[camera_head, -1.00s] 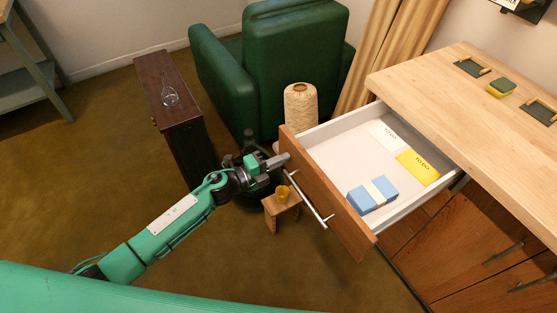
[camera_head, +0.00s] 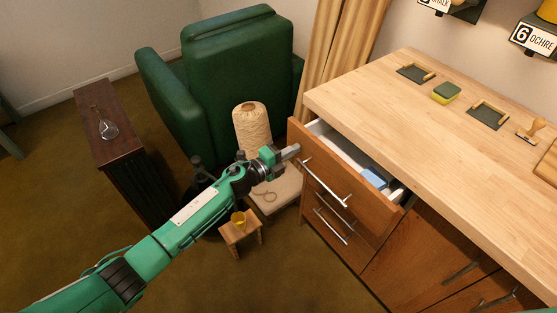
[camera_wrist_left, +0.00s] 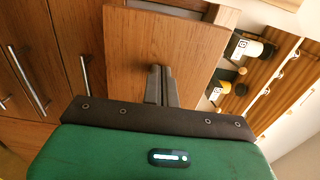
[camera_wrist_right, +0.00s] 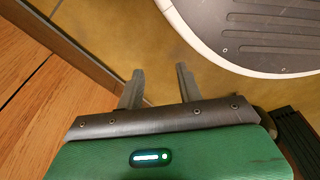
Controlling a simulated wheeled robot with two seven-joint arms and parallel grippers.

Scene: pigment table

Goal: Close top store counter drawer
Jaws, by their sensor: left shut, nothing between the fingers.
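The top drawer (camera_head: 345,181) of the wooden store counter (camera_head: 420,110) is partly open. A narrow strip of its white inside shows, with a blue thing (camera_head: 374,178) in it. My left gripper (camera_head: 293,150) is shut and empty, its tips at the left part of the drawer front near the top edge. In the left wrist view the shut fingers (camera_wrist_left: 160,72) point at the wooden drawer front (camera_wrist_left: 190,45) and appear to touch it. My right gripper (camera_wrist_right: 158,75) shows only in its wrist view, fingers apart and empty, above the floor.
Two closed drawers with bar handles (camera_head: 331,226) lie below. A small stool (camera_head: 240,236) with a yellow cup, a cone of twine (camera_head: 252,128) and a green armchair (camera_head: 235,70) stand left of the counter. A sponge (camera_head: 446,92) lies on the countertop.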

